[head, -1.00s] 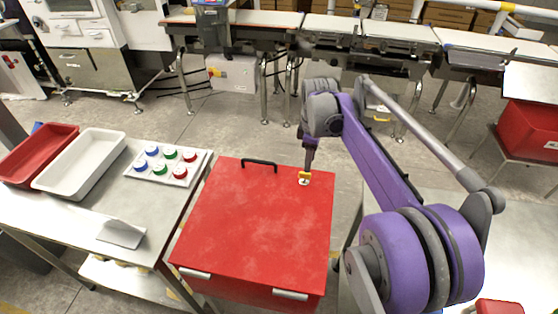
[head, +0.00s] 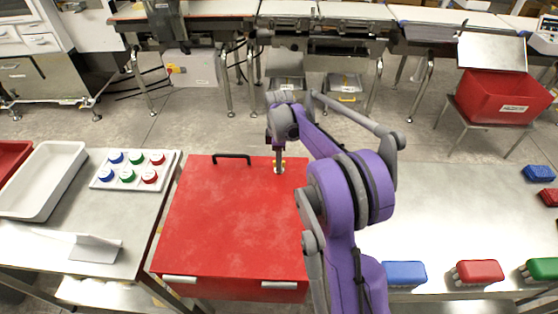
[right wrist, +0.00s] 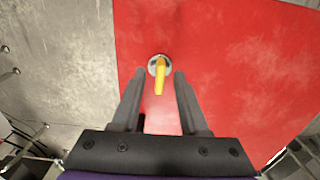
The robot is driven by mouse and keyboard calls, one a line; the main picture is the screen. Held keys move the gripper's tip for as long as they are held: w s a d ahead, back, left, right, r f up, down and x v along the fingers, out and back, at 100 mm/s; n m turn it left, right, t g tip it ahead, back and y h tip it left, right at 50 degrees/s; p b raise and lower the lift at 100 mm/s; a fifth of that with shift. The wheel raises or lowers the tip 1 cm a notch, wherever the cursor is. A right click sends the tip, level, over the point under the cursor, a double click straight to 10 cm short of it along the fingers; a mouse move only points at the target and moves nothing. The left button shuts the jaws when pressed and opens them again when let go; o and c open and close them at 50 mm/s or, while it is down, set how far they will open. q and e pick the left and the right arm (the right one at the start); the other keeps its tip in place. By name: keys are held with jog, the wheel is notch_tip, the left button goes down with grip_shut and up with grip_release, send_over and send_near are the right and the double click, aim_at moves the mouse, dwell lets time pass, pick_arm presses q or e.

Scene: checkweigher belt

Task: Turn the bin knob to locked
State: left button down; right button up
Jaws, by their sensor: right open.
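The red bin (head: 235,220) stands between two steel tables, its lid closed, with a black handle (head: 231,156) near the far edge. The bin knob (head: 279,168) sits at the lid's far right. In the right wrist view the knob is a yellow lever (right wrist: 160,78) on a round silver base, pointing toward the gripper. My right gripper (head: 279,158) is at the knob in the head view. In the right wrist view my right gripper (right wrist: 159,76) is open, one finger on each side of the lever with gaps between. The left gripper is not in view.
The left table holds a white tray (head: 20,205) and a panel of colored buttons (head: 105,182). The right table (head: 440,220) carries blue, red and green blocks. A red crate (head: 500,98) stands behind it. The conveyor runs along the back.

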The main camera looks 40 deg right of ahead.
jog(key=shift+f, duration=0.25)
grip_shut()
